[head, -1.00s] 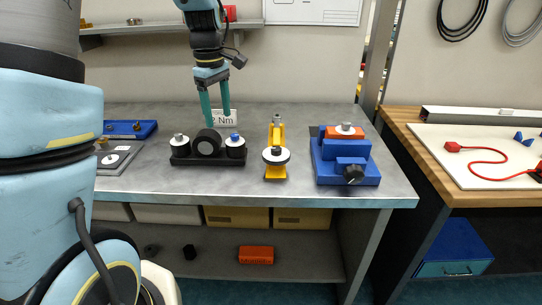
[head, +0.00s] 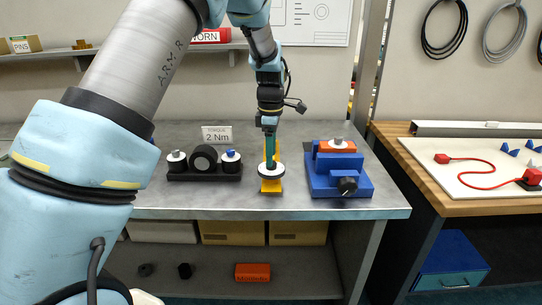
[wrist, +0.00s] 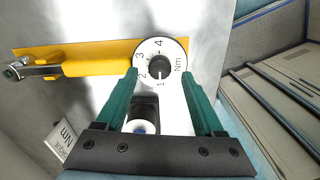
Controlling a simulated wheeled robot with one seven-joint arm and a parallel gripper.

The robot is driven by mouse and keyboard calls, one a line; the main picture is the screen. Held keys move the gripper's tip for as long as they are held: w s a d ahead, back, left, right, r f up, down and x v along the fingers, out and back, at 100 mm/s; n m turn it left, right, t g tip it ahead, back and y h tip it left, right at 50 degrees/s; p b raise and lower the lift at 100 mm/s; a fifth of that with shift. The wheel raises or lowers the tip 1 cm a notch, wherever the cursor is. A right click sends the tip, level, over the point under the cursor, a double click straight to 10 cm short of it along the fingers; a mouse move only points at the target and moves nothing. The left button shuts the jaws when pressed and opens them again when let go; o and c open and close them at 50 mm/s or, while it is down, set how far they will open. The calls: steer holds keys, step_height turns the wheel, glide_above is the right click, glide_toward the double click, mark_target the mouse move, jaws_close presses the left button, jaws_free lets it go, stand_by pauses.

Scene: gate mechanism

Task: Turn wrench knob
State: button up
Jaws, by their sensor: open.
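The yellow torque wrench (head: 271,184) lies on the grey bench, with a white round dial at its near end. In the wrist view the dial (wrist: 149,47) carries the numbers 1 to 4 and "Nm". A dark wrench knob (wrist: 161,67) sits in the dial's middle; its exact pointing is hard to read. My gripper (wrist: 161,82) is open, with one green finger on each side of the knob's near side. I cannot tell whether the fingers touch it. In the head view my gripper (head: 270,150) points down over the wrench and hides part of it.
A sign (head: 217,135) reads "TORQUE 2 Nm". A black holder (head: 204,174) with round parts stands left of the wrench. A blue fixture (head: 325,180) with an orange block and black knob stands to its right. Bare bench lies between them.

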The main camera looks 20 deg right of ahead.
steer(key=shift+f, duration=1.15)
jaws_close()
